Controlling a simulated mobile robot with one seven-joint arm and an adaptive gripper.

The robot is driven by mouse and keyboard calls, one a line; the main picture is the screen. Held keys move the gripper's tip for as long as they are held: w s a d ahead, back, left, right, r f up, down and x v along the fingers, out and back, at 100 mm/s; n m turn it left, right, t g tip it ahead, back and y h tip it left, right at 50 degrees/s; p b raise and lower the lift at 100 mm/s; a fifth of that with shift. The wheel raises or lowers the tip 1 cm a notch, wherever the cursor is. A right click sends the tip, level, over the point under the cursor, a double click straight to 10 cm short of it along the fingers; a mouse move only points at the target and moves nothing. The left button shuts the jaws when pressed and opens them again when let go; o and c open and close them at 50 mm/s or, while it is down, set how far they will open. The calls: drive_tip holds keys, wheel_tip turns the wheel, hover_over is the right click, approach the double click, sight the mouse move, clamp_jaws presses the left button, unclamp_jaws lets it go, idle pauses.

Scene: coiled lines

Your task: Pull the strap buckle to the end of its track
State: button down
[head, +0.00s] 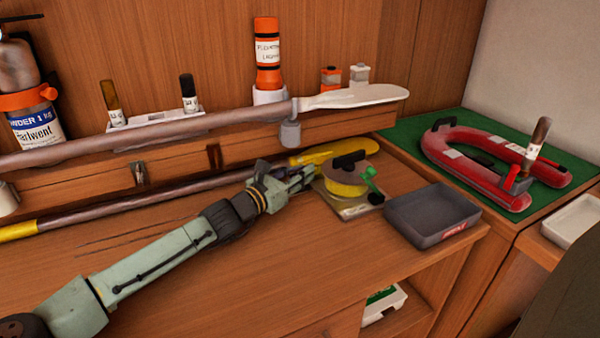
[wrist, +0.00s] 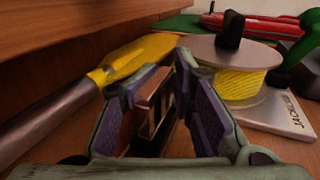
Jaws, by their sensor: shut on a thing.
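My gripper (head: 290,178) is over the bench, close to the rear ledge and just left of the spool of yellow line. In the wrist view its two fingers (wrist: 155,82) stand on either side of a small brown, metallic, slotted piece, which looks like the strap buckle (wrist: 152,100). The fingers are closed on it. Its lower part and any track under it are hidden by the fingers. In the head view my gripper covers the buckle, and I cannot make out the track or its end.
The spool (head: 345,182) with a green crank stands just right of my gripper. A yellow-bladed paddle (head: 325,152) lies behind it. A dark tray (head: 432,215) sits further right. The wooden ledge (head: 240,150) runs along the back. The bench front (head: 240,270) is clear.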

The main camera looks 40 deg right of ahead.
drive_tip(key=shift+s, duration=0.1)
drive_tip(key=w+a+b, duration=0.1)
drive_tip(key=a+b, duration=0.1)
drive_tip(key=a, duration=0.5)
drive_tip(key=w+a+b, duration=0.2)
drive_tip(key=a+b, duration=0.1)
drive_tip(key=a, duration=0.5)
drive_tip(key=w+a+b, duration=0.2)
drive_tip(key=a+b, duration=0.1)
drive_tip(key=a, duration=0.4)
drive_tip(key=shift+w+a+f, duration=0.2)
drive_tip(key=shift+a+f, duration=0.05)
drive_tip(key=shift+a, duration=0.15)
drive_tip(key=shift+w+a+r+b, duration=0.15)
drive_tip(key=shift+a+b, duration=0.25)
drive_tip(key=shift+a, duration=0.3)
drive_tip(key=c, duration=1.4)
unclamp_jaws()
drive_tip(key=shift+r, duration=0.1)
drive_tip(key=shift+o, duration=0.2)
drive_tip(key=shift+w, duration=0.1)
drive_tip(key=shift+a, duration=0.1)
drive_tip(key=a, duration=0.5)
drive_tip(key=s+a, duration=0.1)
drive_tip(key=a, duration=0.1)
drive_tip(key=shift+s+a, duration=0.1)
drive_tip(key=shift+a, duration=0.1)
